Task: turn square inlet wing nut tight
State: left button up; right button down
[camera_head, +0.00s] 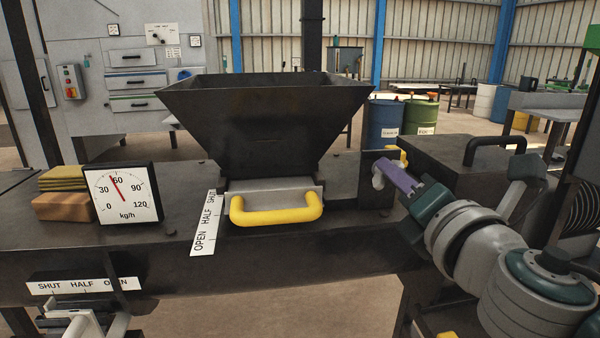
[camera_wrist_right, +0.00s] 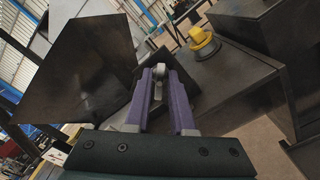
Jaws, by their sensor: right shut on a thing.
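The wing nut (camera_wrist_right: 158,71) shows as a small grey rounded piece in front of a dark upright plate (camera_wrist_right: 127,95) in the right wrist view. My right gripper (camera_wrist_right: 160,78) has its two purple fingers around it and is shut on it. In the head view my right gripper (camera_head: 384,172) reaches in from the right, to the right of the black hopper. There the fingers mostly hide the nut, and its turn angle cannot be made out. My left gripper is not in view.
The black hopper (camera_head: 262,125) stands above a slide with a yellow handle (camera_head: 276,212). A yellow part (camera_head: 404,157) is just behind my right fingers. A dark box with a handle (camera_head: 478,150) stands right.

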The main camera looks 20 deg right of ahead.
jog(key=shift+f+m+b, duration=0.15)
jog(key=shift+f+m, duration=0.05)
jog(key=shift+m, duration=4.5)
jog(key=shift+f+m+b, duration=0.15)
jog(key=shift+m, duration=4.55)
jog(key=c, duration=0.9)
grip_release()
